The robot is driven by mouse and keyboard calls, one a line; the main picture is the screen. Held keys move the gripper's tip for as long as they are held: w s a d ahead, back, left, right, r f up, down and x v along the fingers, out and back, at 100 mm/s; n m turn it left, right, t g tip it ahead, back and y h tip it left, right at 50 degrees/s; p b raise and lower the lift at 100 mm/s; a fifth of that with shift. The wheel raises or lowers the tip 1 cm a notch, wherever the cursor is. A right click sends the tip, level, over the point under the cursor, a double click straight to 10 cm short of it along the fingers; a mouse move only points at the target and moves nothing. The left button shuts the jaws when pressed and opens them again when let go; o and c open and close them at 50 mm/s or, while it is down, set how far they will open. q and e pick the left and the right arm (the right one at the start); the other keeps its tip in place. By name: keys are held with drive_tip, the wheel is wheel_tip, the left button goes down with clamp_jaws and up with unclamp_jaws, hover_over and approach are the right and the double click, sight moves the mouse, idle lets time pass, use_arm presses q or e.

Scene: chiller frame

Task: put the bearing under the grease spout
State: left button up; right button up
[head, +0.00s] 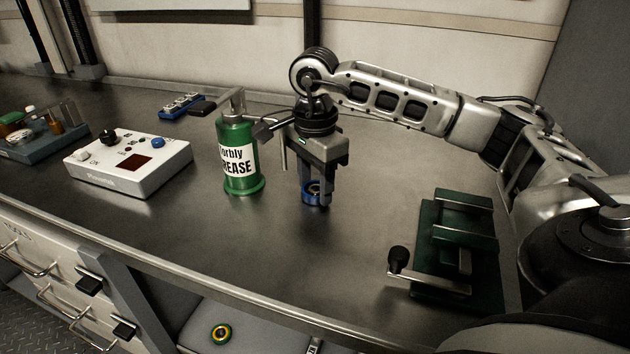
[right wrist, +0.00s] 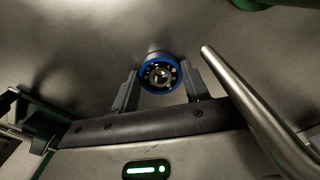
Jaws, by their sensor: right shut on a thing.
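The bearing (head: 310,192), a blue ring with a metal centre, is between the fingers of my right gripper (head: 313,198), which is shut on it. The right wrist view shows the bearing (right wrist: 160,74) facing the camera between both fingers. The green grease can (head: 240,158) stands just left of the gripper. A thin metal tube (head: 283,152), apparently its spout, hangs down beside the gripper. In the right wrist view the tube (right wrist: 245,103) ends right of the bearing, not over it. I cannot tell whether the bearing touches the bench. My left gripper is out of view.
A green fixture with a crank (head: 453,252) stands at the bench's right. A white control box (head: 129,163), a small blue rack (head: 181,104) and a tray of small items (head: 38,148) are to the left. The front middle is clear.

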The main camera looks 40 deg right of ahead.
sight(315, 189)
drive_tip(key=shift+f, duration=0.15)
drive_tip(key=o, duration=1.1)
drive_tip(key=shift+c, duration=0.2)
wheel_tip(315, 189, up, 12)
drive_tip(key=p, duration=0.2)
drive_tip(key=shift+r, duration=0.2)
